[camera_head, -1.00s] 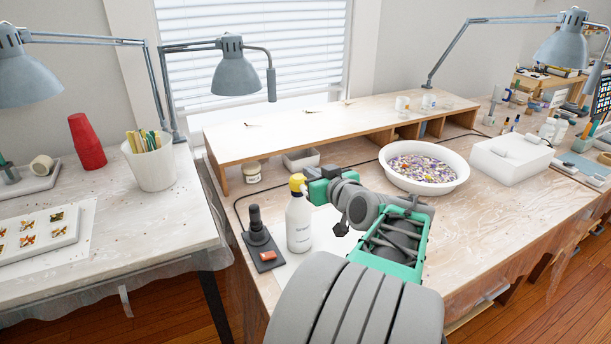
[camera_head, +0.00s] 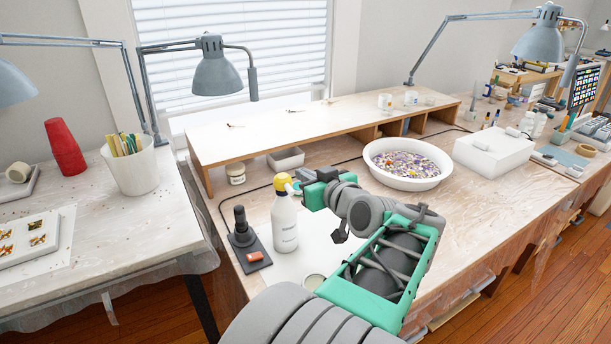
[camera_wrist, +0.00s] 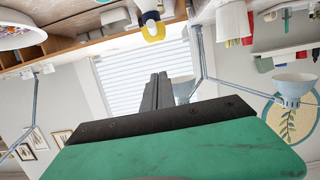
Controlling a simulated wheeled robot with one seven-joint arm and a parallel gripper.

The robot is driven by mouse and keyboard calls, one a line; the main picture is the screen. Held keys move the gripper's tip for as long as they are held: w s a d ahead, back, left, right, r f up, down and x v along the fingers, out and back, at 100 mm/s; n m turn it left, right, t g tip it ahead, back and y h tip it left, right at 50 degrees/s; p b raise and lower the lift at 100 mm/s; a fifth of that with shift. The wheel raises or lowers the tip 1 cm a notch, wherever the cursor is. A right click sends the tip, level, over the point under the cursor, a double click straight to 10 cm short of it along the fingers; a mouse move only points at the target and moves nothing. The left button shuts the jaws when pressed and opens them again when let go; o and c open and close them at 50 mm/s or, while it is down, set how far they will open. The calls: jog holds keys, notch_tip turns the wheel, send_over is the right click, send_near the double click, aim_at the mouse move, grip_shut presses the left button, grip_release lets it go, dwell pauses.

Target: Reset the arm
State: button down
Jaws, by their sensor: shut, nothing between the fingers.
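My arm reaches across the right-hand workbench in the head view. Its green wrist end (camera_head: 318,192) is just right of a white spray bottle (camera_head: 285,222) with a yellow top; the fingers cannot be made out there. In the wrist view, which is upside down, my gripper (camera_wrist: 158,78) has its dark fingers together with nothing between them. They point toward the window blinds. The yellow bottle top (camera_wrist: 152,27) shows close to the fingers in the wrist view.
A black stand (camera_head: 245,245) is left of the bottle. A white bowl of coloured bits (camera_head: 408,185) and a white box (camera_head: 492,152) are to the right. A wooden shelf (camera_head: 322,125) runs behind. A lamp (camera_head: 215,75) hangs over the back.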

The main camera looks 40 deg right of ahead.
jog(key=w+a+f+n+g+y+p, duration=0.1)
jog(key=w+a+f+g+y, duration=0.2)
jog(key=a, duration=0.6)
jog(key=w+a+f+n+g+y+p, duration=0.15)
jog(key=a+f, duration=0.25)
jog(key=a, duration=0.4)
jog(key=s+a+f+g+p, duration=0.1)
jog(key=s+a+f+g, duration=0.1)
jog(key=s+a, duration=0.3)
jog(key=s+a+f+g, duration=0.3)
jog(key=s+a+g, duration=0.2)
jog(key=a, duration=0.5)
jog(key=shift+s+n+p, duration=0.35)
jog(key=shift+p, duration=0.05)
